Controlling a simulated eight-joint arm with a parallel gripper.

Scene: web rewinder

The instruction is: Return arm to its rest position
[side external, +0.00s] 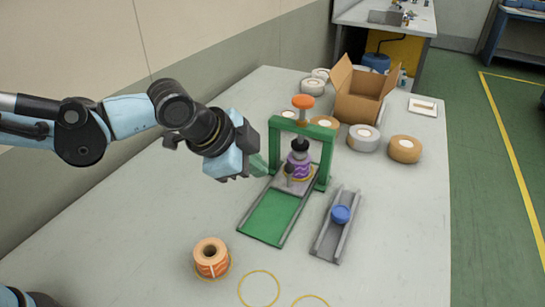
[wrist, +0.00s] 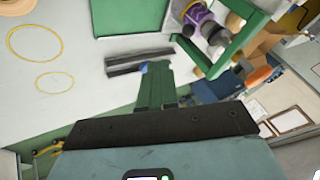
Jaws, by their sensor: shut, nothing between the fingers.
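My gripper (side external: 262,166) is raised above the table, left of the green press frame (side external: 327,148) in the side view. Its green fingers (wrist: 157,72) are together and empty in the wrist view. A purple spool with a black top (side external: 299,166) stands upright under the frame's orange knob (side external: 303,101); it also shows in the wrist view (wrist: 194,18). A green slide plate (side external: 268,218) runs forward from the frame. A grey channel (side external: 327,236) holds a blue piece (side external: 341,214). An orange spool (side external: 211,260) stands near the table's front.
Several tape rolls, including a tan one (side external: 405,149), and an open cardboard box (side external: 361,92) stand at the back of the table. Yellow rings (side external: 259,303) mark the clear front of the table. A wall (side external: 60,60) runs along the left.

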